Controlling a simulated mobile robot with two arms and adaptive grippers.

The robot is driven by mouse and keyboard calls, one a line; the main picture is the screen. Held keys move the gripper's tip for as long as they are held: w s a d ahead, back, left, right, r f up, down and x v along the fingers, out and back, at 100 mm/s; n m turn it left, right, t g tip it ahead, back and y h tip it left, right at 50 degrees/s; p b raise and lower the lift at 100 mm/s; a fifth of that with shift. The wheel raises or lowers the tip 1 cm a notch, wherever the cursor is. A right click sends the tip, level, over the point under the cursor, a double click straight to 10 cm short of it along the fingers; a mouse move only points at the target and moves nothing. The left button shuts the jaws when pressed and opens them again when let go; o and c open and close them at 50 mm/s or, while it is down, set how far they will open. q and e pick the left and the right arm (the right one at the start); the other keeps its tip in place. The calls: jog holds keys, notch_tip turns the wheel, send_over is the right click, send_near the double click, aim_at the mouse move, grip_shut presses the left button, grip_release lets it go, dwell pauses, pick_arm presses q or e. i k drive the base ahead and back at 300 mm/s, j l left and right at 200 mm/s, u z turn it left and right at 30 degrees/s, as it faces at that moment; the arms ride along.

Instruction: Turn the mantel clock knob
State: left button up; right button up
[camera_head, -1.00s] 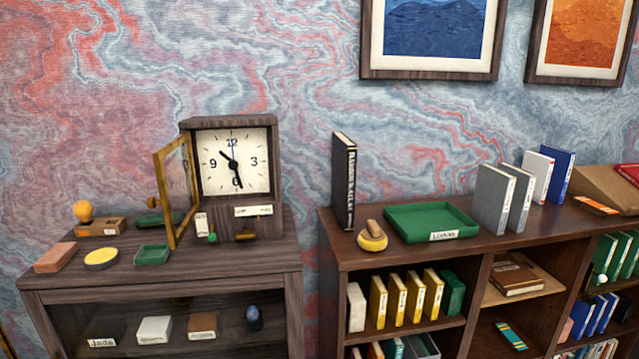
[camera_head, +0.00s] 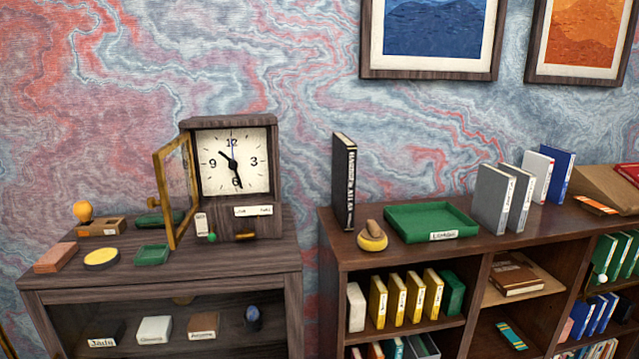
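The mantel clock (camera_head: 234,160) stands upright on top of the dark wood cabinet at the left. Its glass door with a yellow frame (camera_head: 163,199) is swung open to the left. Low on its front are a white label (camera_head: 253,211), a brass-coloured knob-like piece (camera_head: 246,237) and a small green ball (camera_head: 212,238) below a white tag (camera_head: 201,224). Which of these is the knob is not clear at this size. Neither of my grippers is in view.
The cabinet top (camera_head: 120,277) also holds a red-brown block (camera_head: 56,257), a yellow disc (camera_head: 101,258), a green tray (camera_head: 152,254) and a wooden box (camera_head: 100,226) with an orange ball. A bookshelf with a green tray (camera_head: 432,221) stands to the right, beyond a narrow gap.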

aim_at(233, 165)
jog(key=j+z, duration=0.1)
jog(key=j, duration=0.85)
jog(key=k+j, duration=0.15)
jog(key=j, duration=0.8)
jog(key=z, duration=0.05)
